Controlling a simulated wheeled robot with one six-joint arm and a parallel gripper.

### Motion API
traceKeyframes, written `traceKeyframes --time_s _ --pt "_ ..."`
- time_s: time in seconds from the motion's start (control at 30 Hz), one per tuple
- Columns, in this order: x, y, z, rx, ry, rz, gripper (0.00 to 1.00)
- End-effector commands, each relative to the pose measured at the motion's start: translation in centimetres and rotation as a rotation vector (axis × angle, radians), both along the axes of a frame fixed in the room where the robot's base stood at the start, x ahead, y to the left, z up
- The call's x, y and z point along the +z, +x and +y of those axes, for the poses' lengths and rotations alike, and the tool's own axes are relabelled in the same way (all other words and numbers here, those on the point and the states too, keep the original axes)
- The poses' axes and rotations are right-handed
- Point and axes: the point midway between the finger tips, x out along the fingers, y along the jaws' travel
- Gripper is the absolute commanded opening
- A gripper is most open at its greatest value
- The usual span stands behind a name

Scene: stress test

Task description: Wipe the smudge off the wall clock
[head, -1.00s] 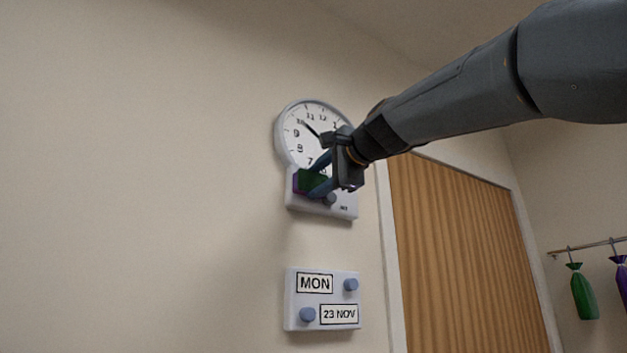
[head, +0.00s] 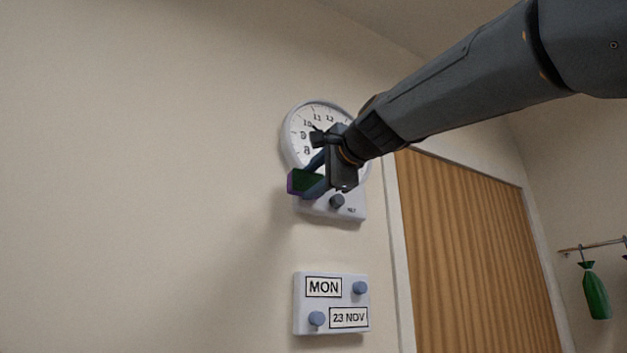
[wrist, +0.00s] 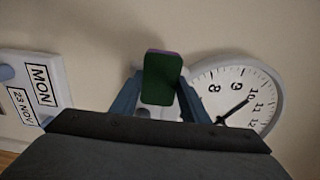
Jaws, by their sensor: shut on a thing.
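The round white wall clock (head: 299,126) hangs on the wall, partly hidden behind my gripper in the head view. Its upper-left numbers show; it also shows at the right of the wrist view (wrist: 232,84). My gripper (head: 312,180) is shut on a green block with a purple side (head: 301,182), in front of the clock's lower left. In the wrist view the block (wrist: 161,80) sits between the two blue fingers, left of the clock face. I cannot tell whether it touches anything.
A pale panel with a dark knob (head: 348,211) is just below the clock. A calendar panel (head: 331,304) reading MON and 23 NOV, with two blue knobs, hangs lower. A wooden door (head: 475,255) stands to the right, with a green bag (head: 595,292) on a rail. The left wall is bare.

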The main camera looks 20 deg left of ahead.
Motion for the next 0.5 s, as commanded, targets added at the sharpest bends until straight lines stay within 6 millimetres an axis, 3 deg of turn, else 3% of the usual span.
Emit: traceKeyframes --time_s 0.5 --pt "0.0 -2.8 -3.6 -0.001 0.002 -0.001 0.17"
